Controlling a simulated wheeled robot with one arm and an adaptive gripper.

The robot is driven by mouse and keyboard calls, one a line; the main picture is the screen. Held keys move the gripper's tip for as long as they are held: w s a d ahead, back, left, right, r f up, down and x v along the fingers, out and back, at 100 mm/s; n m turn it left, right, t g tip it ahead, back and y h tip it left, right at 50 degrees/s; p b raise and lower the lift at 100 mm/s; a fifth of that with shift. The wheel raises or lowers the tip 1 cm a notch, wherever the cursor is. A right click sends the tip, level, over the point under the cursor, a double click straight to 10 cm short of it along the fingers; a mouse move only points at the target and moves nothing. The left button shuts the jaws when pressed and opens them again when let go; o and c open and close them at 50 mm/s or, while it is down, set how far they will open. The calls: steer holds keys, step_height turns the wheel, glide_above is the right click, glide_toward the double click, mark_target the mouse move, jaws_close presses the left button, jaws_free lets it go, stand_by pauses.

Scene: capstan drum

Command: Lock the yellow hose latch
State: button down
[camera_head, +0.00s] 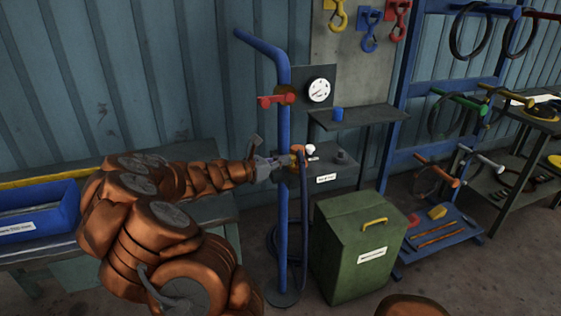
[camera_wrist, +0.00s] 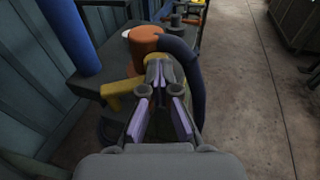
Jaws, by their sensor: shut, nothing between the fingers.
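The yellow latch (camera_wrist: 117,97) shows in the wrist view as a short lever beside an orange coupling (camera_wrist: 146,45). My gripper (camera_wrist: 158,68) is shut and empty, its tips in front of the coupling and to the right of the latch's outer end. I cannot tell whether the tips touch the coupling. A dark blue hose (camera_wrist: 188,80) curves from the coupling down past the right side of the fingers. In the head view, my gripper (camera_head: 275,162) is at the blue standpipe (camera_head: 284,110), by the small orange coupling (camera_head: 298,150); the latch is hard to make out there.
A red valve handle (camera_head: 275,99) is higher on the standpipe, near a round gauge (camera_head: 319,90). A green box (camera_head: 355,240) stands on the floor to the right. A grey shelf (camera_head: 358,117) is behind. Open floor shows at right in the wrist view.

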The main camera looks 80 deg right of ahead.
steer(key=shift+s, duration=0.4)
steer(key=shift+a, duration=0.1)
steer(key=v, duration=1.4)
steer(key=shift+s+a+b, duration=0.25)
steer(key=shift+a+b, duration=0.05)
steer(key=shift+a, duration=0.15)
steer(key=shift+r, duration=0.1)
stand_by(0.3)
